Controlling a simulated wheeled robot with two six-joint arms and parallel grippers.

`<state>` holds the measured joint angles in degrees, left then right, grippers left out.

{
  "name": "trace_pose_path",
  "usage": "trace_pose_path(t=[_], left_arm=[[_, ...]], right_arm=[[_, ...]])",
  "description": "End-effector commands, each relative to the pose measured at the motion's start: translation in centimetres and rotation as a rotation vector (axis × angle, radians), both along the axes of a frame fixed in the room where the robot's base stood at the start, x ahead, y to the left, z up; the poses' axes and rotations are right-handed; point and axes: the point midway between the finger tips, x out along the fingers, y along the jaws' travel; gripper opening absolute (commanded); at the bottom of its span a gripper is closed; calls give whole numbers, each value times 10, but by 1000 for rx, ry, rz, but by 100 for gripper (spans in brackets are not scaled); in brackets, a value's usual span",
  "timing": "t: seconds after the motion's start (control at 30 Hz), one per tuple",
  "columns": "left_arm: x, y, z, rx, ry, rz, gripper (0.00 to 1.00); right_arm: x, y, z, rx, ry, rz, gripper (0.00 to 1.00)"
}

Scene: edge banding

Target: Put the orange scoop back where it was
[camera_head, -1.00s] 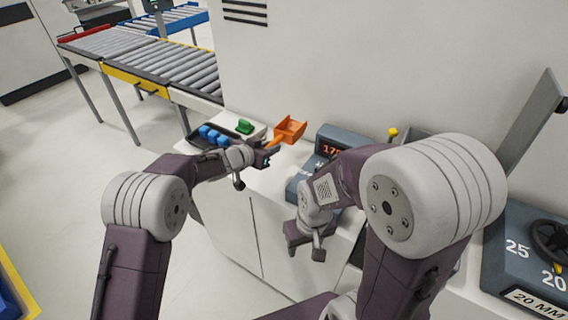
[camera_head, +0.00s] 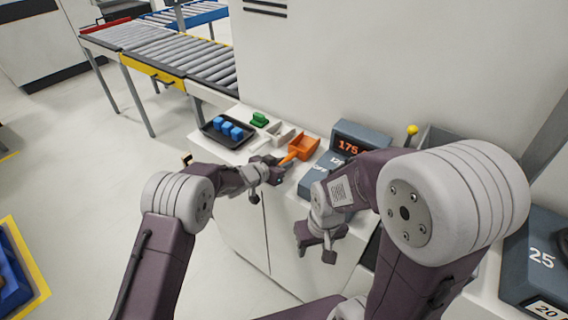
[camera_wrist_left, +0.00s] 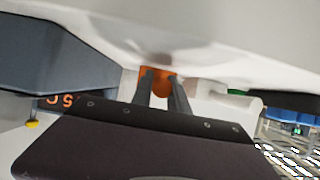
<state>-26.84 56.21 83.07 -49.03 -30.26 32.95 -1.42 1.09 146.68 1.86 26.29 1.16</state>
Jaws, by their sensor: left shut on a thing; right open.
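The orange scoop (camera_head: 304,147) is at the counter's back part, between a white scoop and the grey display unit. Its bowl faces away from me and its handle points toward my left gripper (camera_head: 278,174). That gripper is shut on the handle. In the left wrist view the orange scoop (camera_wrist_left: 157,74) shows between the two dark fingers (camera_wrist_left: 162,88). I cannot tell whether the bowl touches the counter. My right gripper (camera_head: 319,248) is open and empty, low in front of the cabinet.
A white scoop (camera_head: 280,134) lies just left of the orange one. A black tray (camera_head: 209,134) with blue cubes (camera_head: 229,129) and a green block (camera_head: 259,119) are further left. The display unit (camera_head: 346,146) stands close on the right, and the wall is behind.

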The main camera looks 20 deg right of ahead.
Motion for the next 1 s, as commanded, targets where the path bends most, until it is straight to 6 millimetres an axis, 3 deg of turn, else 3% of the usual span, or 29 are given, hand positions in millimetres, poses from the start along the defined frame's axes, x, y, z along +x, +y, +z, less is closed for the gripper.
trace_pose_path(t=[0.03,0.1,0.47,0.63,1.0], left_arm=[[0,0,-1,0,0,0,26],[0,0,-1,0,0,0,42],[0,0,5,0,0,0,42],[-13,17,13,0,0,1,42],[-57,74,48,-1,-1,2,42]], right_arm=[[0,0,-1,0,0,0,50],[0,0,-1,0,0,0,50],[0,0,3,0,0,0,50],[0,0,-4,0,0,0,50],[0,0,-10,0,0,0,50]])
